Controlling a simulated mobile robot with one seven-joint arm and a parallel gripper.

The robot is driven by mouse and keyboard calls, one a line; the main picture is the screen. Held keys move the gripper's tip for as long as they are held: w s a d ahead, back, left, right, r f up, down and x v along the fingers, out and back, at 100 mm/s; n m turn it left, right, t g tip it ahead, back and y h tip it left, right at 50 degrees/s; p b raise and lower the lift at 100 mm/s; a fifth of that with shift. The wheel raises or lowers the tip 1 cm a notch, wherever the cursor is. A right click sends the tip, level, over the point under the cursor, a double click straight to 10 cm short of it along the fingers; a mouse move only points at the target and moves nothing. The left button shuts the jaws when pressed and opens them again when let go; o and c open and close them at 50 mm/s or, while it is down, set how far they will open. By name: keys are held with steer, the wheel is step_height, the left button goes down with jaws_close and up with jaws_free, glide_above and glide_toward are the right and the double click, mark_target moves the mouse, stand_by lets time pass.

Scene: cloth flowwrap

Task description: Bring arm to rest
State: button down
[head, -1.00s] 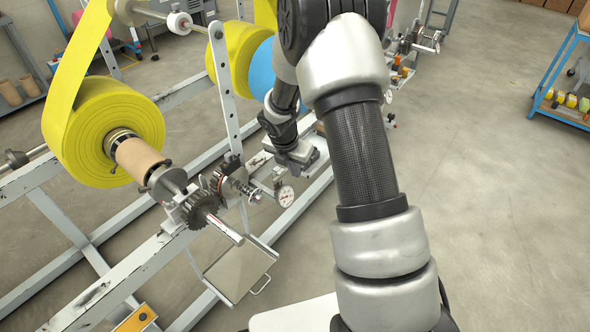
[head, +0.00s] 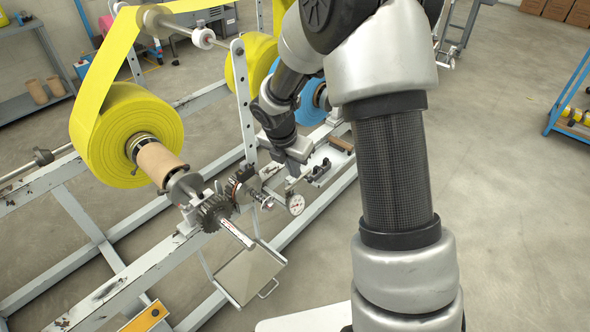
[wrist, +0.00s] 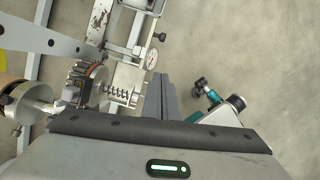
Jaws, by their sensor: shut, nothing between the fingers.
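My arm reaches forward over the machine frame in the head view, bent at the elbow. My gripper (wrist: 160,98) is shut and empty in the wrist view, its two grey fingers together. In the head view my gripper (head: 290,178) hangs beside the machine's frame rail, above and near the dial gauge (head: 296,205); its fingertips are hard to make out there. The gauge also shows in the wrist view (wrist: 151,58), left of the fingers and apart from them.
A yellow roll (head: 105,140) and a dark gear (head: 215,212) with a protruding shaft are on the machine. A metal tray (head: 250,275) hangs below. A blue cart (head: 570,95) stands at the right. Concrete floor between is clear.

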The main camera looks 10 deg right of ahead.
steer(key=s+d+r+m+t, duration=0.1)
steer(key=s+r+m, duration=0.45)
steer(key=r, duration=0.25)
steer(key=s+d+r+m, duration=0.1)
steer(key=s+r+m, duration=0.3)
steer(key=r+m, duration=0.3)
steer(key=s+a+r+m+t+y, duration=0.1)
steer(key=s+r+m, duration=0.3)
steer(key=s+m, duration=0.4)
steer(key=s+a+r+m+t+y, duration=0.1)
steer(key=s+r+m+y, duration=0.1)
steer(key=s+r+m, duration=0.45)
step_height(320, 180, up, 16)
steer(key=s+p, duration=0.2)
steer(key=p, duration=1.6)
steer(key=shift+s+r, duration=0.2)
steer(key=shift+s, duration=0.1)
